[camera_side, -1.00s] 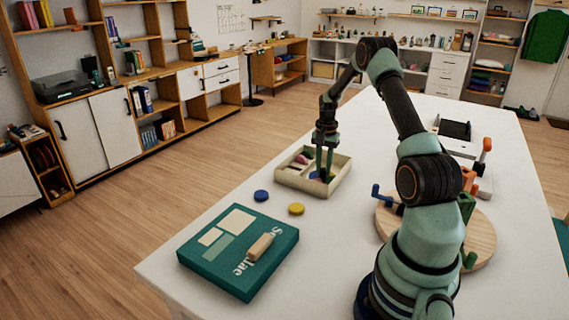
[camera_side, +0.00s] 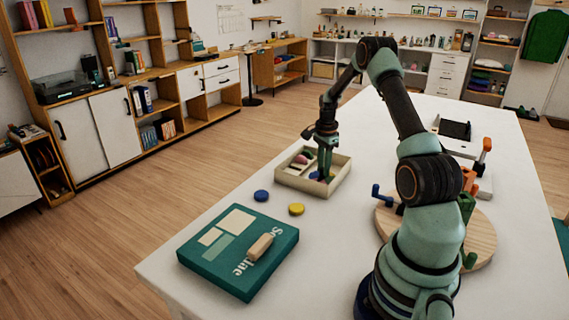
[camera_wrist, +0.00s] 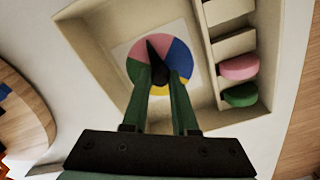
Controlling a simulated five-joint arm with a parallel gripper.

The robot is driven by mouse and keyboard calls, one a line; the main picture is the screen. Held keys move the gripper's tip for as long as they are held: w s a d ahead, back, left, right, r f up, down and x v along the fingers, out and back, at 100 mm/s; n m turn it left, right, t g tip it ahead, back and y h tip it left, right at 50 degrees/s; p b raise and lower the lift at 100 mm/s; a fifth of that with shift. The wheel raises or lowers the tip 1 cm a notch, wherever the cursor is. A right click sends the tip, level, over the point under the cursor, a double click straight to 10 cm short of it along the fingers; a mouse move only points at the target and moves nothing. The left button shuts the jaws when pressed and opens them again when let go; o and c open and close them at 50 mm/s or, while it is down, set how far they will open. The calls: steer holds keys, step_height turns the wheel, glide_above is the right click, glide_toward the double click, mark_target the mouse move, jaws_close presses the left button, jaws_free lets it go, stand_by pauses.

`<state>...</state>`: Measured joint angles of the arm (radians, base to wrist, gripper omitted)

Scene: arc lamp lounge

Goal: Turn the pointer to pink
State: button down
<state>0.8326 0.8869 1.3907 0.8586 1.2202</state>
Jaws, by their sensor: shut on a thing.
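The dial (camera_wrist: 136,55) lies flat in a cream tray (camera_wrist: 90,67) and has pink, blue, green and yellow sectors. Its black pointer (camera_wrist: 157,48) has its narrow tip over the pink sector, toward the top of the wrist view. My gripper (camera_wrist: 160,77) is shut on the pointer, a finger on each side of it. The fingers hide part of the dial's lower half. In the side view my gripper (camera_side: 324,174) reaches down into the tray (camera_side: 340,177), and the pointer is hidden there.
A pink disc (camera_wrist: 239,67) and a green disc (camera_wrist: 240,94) sit in the tray's side compartments. Blue (camera_side: 261,196) and yellow (camera_side: 296,209) discs lie outside it. A teal box (camera_side: 215,273) and a round wooden board (camera_side: 480,238) stand nearer the camera.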

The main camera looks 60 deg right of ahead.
stand_by(0.3)
steer(key=c, duration=0.7)
jaws_free()
steer(key=shift+r, duration=0.1)
step_height(320, 180, up, 12)
steer(key=shift+f, duration=0.1)
